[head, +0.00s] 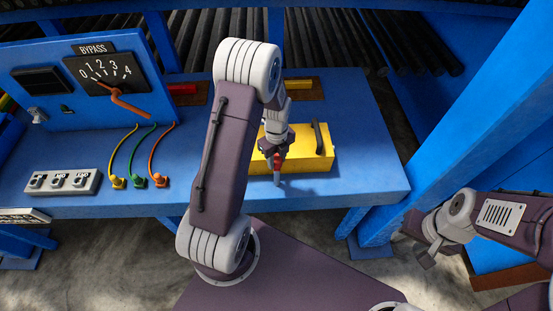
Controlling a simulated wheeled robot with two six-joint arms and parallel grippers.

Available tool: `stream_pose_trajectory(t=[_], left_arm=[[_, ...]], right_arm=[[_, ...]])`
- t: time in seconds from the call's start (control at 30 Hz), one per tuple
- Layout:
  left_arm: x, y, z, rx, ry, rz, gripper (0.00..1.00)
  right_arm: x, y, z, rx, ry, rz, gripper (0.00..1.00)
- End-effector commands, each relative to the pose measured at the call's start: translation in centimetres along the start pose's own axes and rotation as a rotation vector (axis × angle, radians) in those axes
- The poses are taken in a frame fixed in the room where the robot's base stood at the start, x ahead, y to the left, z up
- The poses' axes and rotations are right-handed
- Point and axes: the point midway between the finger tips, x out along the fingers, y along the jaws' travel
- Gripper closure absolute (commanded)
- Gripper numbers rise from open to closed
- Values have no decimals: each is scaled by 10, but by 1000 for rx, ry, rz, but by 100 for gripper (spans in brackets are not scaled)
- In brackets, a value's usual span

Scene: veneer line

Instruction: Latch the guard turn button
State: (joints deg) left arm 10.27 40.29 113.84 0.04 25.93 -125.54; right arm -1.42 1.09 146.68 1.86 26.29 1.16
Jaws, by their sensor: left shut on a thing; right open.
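The yellow guard (297,158) sits on the blue bench, a box shape with a dark handle (319,138) on its top right. My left gripper (277,171) reaches down at the guard's front face, fingers shut on a small red part (277,159), which looks like the turn button. The fingers hide most of it, so I cannot tell which way it is turned. My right gripper (426,257) is open and empty, off to the right beyond the bench edge.
A blue panel with a BYPASS dial (112,74) stands at the back left. A grey switch box (62,181) and yellow, green and orange cabled plugs (138,182) are on the bench's left. Blue posts (450,120) rise at right. Dark rollers (410,40) lie behind.

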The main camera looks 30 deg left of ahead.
Motion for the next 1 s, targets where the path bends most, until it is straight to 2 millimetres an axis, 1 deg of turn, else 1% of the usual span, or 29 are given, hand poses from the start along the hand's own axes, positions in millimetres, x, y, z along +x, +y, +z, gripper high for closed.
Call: stream_pose_trajectory(t=[0.4,0.43,0.47,0.5,0.83,0.93,1.0], left_arm=[[-2,-2,2,11,-5,-6,100],[-2,-2,2,11,-5,-6,63],[-2,-2,2,11,-5,-6,55],[-2,-2,2,11,-5,-5,44],[-3,-1,1,9,-3,-3,44],[-16,-2,2,9,-5,-7,44],[-31,-2,2,9,-7,-9,44]], right_arm=[[0,0,0,0,0,0,58],[0,0,0,0,0,0,58],[0,0,0,0,0,0,58],[0,0,0,0,0,0,58],[1,0,0,0,0,0,58],[5,0,0,0,0,0,58],[9,0,1,0,0,0,58]])
